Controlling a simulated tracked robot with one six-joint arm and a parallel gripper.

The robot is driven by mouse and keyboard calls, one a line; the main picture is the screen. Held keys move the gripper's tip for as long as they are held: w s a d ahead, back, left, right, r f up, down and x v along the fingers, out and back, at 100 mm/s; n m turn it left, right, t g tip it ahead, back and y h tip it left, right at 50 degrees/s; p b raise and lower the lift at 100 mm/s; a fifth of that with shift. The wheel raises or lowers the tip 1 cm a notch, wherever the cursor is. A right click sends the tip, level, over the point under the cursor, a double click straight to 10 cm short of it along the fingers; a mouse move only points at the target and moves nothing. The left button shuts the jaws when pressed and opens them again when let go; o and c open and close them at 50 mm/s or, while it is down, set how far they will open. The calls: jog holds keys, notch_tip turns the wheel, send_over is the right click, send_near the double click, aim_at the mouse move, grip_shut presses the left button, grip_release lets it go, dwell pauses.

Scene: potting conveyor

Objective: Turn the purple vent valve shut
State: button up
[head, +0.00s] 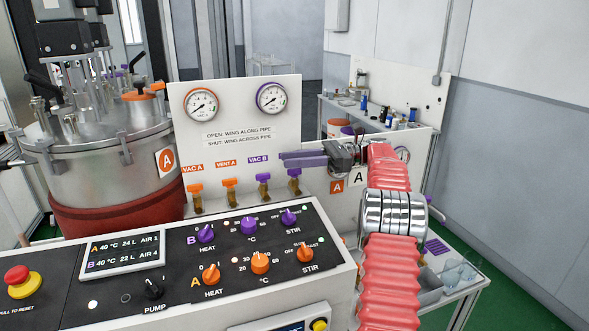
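Four wing valves stand in a row below the white gauge panel, two orange and two purple. The rightmost purple valve (295,173) has its label hidden behind my gripper; the other purple valve (264,178) is labelled VAC B. The rightmost one is therefore likely the vent valve. Its wing is too small to tell clearly whether it lies along or across the pipe.
Orange valves (195,188) and (230,184) stand left of the purple ones. The control console (180,265) with knobs lies in front. A steel tank (110,160) is at the left. A sign (238,140) says open is wing along pipe, shut is across.

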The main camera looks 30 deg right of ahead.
notch_tip(320, 180, up, 7)
jog(key=shift+f, duration=0.1)
jog(key=shift+a, duration=0.1)
dwell(0.4)
